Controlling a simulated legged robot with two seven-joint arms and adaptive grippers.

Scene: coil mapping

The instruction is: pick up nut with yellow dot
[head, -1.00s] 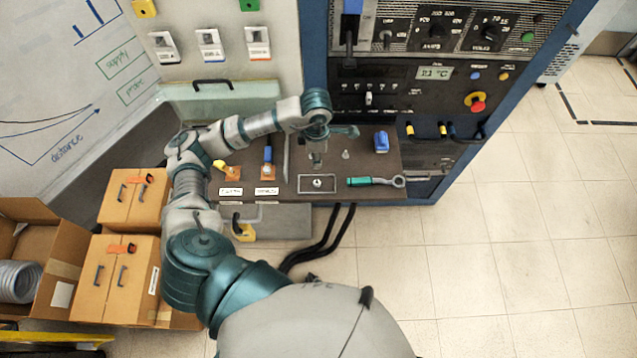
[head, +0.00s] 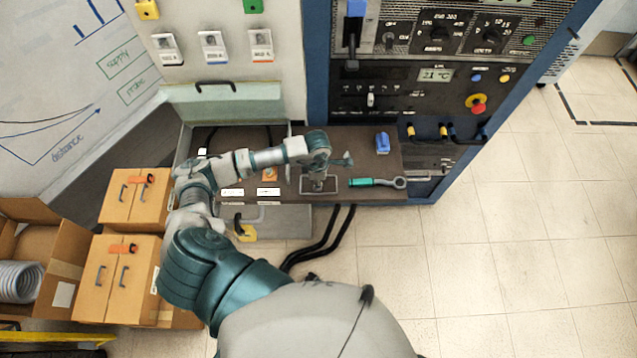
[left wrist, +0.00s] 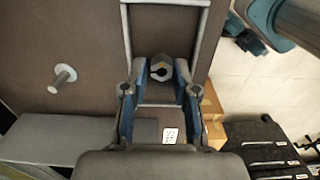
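The nut (left wrist: 161,69) is grey and hexagonal, with a dark hole and a yellow mark, in the left wrist view. It lies inside a rectangular metal frame (left wrist: 126,20) on the dark work surface. My left gripper (left wrist: 161,66) points down at it, with one blue-grey finger on each side of the nut. The fingers look open, with narrow gaps beside the nut; firm contact is not visible. In the head view my left gripper (head: 318,183) is over the frame (head: 336,186) and hides the nut. My right gripper is not in view.
A teal-handled wrench (head: 376,183) lies right of the frame, and a blue object (head: 382,142) stands behind it. A peg (left wrist: 62,78) stands on the surface in the wrist view. The control panel (head: 430,80) rises behind. Cardboard boxes (head: 132,270) stand at the left.

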